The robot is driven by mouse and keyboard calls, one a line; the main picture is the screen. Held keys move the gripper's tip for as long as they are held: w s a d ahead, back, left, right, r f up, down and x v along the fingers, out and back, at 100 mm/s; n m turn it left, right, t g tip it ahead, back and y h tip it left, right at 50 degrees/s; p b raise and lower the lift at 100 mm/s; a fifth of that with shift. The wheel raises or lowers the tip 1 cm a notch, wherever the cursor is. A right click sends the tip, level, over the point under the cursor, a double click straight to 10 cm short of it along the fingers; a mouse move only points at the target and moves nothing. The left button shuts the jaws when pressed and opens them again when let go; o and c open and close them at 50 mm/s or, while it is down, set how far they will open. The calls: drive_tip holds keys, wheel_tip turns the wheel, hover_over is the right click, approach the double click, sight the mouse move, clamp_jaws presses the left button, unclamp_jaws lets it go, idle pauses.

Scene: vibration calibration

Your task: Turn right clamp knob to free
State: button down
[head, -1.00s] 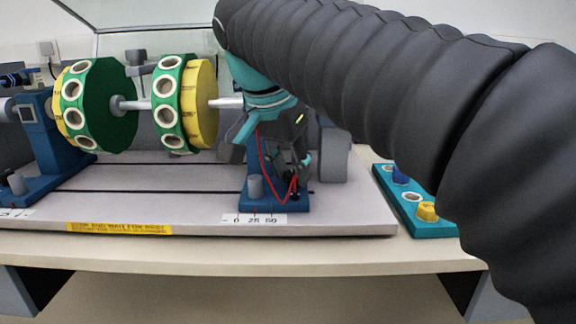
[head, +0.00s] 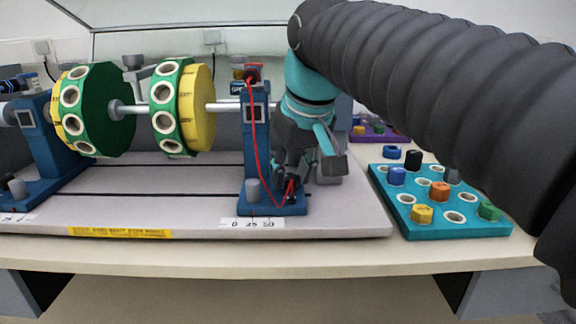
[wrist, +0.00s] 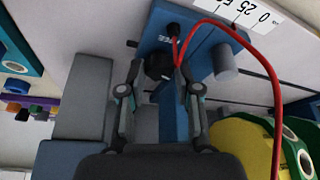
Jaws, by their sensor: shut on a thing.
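The right blue stand (head: 257,150) rises at the right end of the shaft, its foot beside a printed scale (head: 252,223). A black knob (wrist: 158,66) on the foot sits between my fingertips in the wrist view. My gripper (head: 291,186) points down at the right side of this foot and is shut on the black knob; it also shows in the wrist view (wrist: 158,74). In the head view my fingers mostly hide the knob. A grey upright knob (head: 253,190) stands on the same foot, apart from my fingers; it also shows in the wrist view (wrist: 226,62).
A red cable (head: 254,130) runs down the stand to the foot, close to my fingers. Green-and-yellow discs (head: 184,105) sit on the shaft to the left. A teal tray (head: 440,232) with coloured pegs lies on the right. The grey bed (head: 150,215) in front is clear.

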drive_tip(key=n+y, duration=0.1)
drive_tip(key=n, duration=0.1)
drive_tip(key=n+g+p, duration=0.1)
drive_tip(key=n, duration=0.2)
drive_tip(key=shift+w+d+r+n+y+p, duration=0.1)
drive_tip(key=shift+w+d+n+y+p, duration=0.1)
drive_tip(key=shift+n+y+p, duration=0.15)
drive_tip(key=n+g, duration=0.1)
drive_tip(key=n, duration=0.1)
drive_tip(key=n+g+y+p, duration=0.1)
drive_tip(key=n, duration=0.2)
drive_tip(key=shift+w, duration=0.1)
drive_tip(key=shift+n, duration=0.35)
drive_tip(key=c, duration=0.8)
unclamp_jaws()
drive_tip(key=v, duration=1.1)
drive_tip(key=shift+d+r, duration=0.25)
drive_tip(key=shift+r, duration=0.05)
